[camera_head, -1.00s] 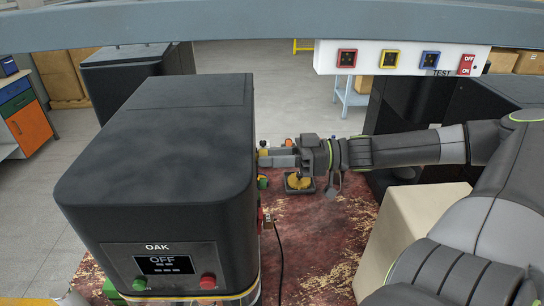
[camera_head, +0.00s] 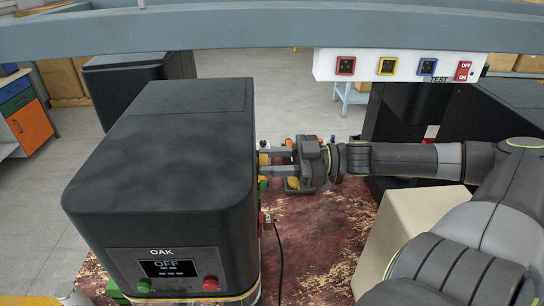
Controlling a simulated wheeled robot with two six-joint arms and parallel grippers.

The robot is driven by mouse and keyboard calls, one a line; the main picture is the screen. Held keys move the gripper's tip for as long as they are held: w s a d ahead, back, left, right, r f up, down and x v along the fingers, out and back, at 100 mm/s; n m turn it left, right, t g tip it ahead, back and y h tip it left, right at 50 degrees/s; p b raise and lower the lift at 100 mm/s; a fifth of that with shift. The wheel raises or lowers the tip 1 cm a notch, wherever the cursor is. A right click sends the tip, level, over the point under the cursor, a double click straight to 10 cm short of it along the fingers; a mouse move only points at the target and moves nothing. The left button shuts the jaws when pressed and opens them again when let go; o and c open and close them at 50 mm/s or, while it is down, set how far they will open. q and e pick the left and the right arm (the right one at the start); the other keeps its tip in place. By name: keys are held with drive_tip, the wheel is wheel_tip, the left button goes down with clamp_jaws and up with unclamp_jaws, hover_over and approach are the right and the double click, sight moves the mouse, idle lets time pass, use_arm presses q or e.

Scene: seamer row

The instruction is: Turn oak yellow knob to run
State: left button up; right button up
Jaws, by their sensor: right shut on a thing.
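The black OAK machine (camera_head: 160,150) stands at the left, and its front display (camera_head: 167,268) reads OFF. The yellow knob (camera_head: 263,159) is on the machine's right side, mostly hidden by my fingers. Its pointer and the labels around it cannot be seen. My right gripper (camera_head: 264,161) reaches in from the right, with one finger above and one below the knob, shut on it. My left gripper is not in view.
A green button (camera_head: 144,287) and a red button (camera_head: 210,284) sit below the display. A cable (camera_head: 280,260) hangs on the machine's right side. A beige box (camera_head: 400,225) stands under my right arm. A beam carries a TEST panel (camera_head: 400,66) above.

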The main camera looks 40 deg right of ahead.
drive_tip(key=shift+n+p, duration=2.25)
drive_tip(key=shift+n, duration=3.85)
drive_tip(key=shift+f, duration=0.1)
drive_tip(key=o, duration=1)
drive_tip(key=shift+c, duration=0.2)
drive_tip(key=shift+s, duration=0.1)
